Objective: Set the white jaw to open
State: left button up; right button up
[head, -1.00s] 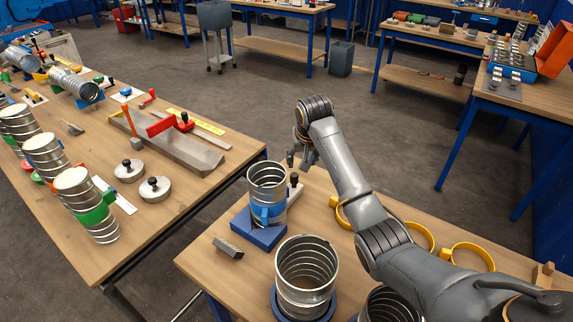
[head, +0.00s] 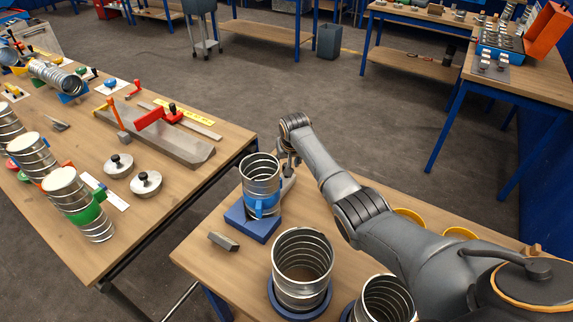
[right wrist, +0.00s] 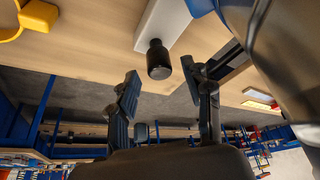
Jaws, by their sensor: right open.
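The white jaw (head: 288,184) is beside the spiral duct piece (head: 259,172) on the blue block (head: 250,224), partly hidden by that duct and my right gripper. In the right wrist view the jaw shows as a pale bar (right wrist: 163,22) with a black knob (right wrist: 158,60) at its end. My right gripper (right wrist: 161,72) is open. Its two fingertips are on either side of the knob, with gaps visible; I cannot tell whether it is at the knob's depth. In the head view my right gripper (head: 289,158) is just behind the duct. My left gripper is not in view.
Open spiral ducts (head: 302,268) stand at the near bench edge. A grey block (head: 223,241) lies left of them, and yellow rings (head: 460,232) lie behind my right arm. The left bench (head: 140,225) holds ducts, clamps and lids; a floor gap separates the benches.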

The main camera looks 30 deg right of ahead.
jog(key=shift+x, duration=1.1)
grip_shut()
